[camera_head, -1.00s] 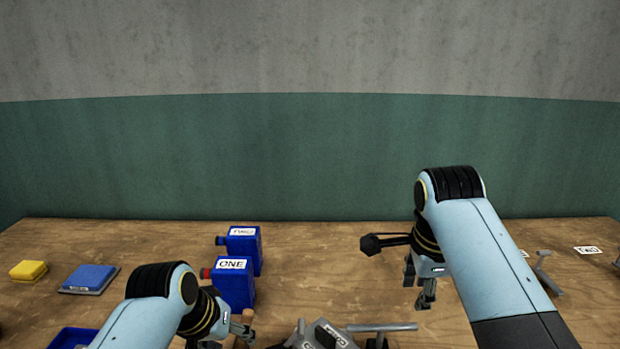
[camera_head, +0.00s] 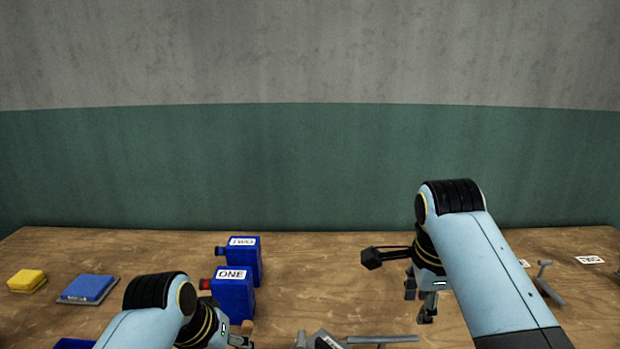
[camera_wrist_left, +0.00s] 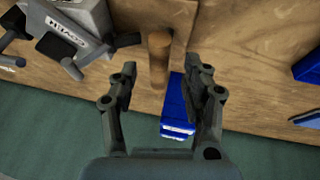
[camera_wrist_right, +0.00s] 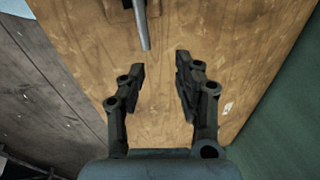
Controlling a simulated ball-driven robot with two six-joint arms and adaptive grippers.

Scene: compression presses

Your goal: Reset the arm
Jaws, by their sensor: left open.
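My left gripper (camera_head: 238,341) is at the lower edge of the head view, partly cut off. In the left wrist view, its fingers (camera_wrist_left: 158,85) are apart with nothing gripped. A wooden cylinder (camera_wrist_left: 158,60) shows in line with the gap between them; I cannot tell how far below it is. My right gripper (camera_head: 419,306) hangs above the right part of the table. In the right wrist view, its fingers (camera_wrist_right: 160,75) are apart and empty. A grey rod (camera_wrist_right: 142,25) shows beyond the gap.
Blue containers ONE (camera_head: 234,295) and TWO (camera_head: 245,262) stand left of centre on the wooden table. A yellow block (camera_head: 27,281) and a blue pad (camera_head: 88,289) lie at the left. A grey press (camera_wrist_left: 80,30) shows beside the cylinder. The table's far middle is clear.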

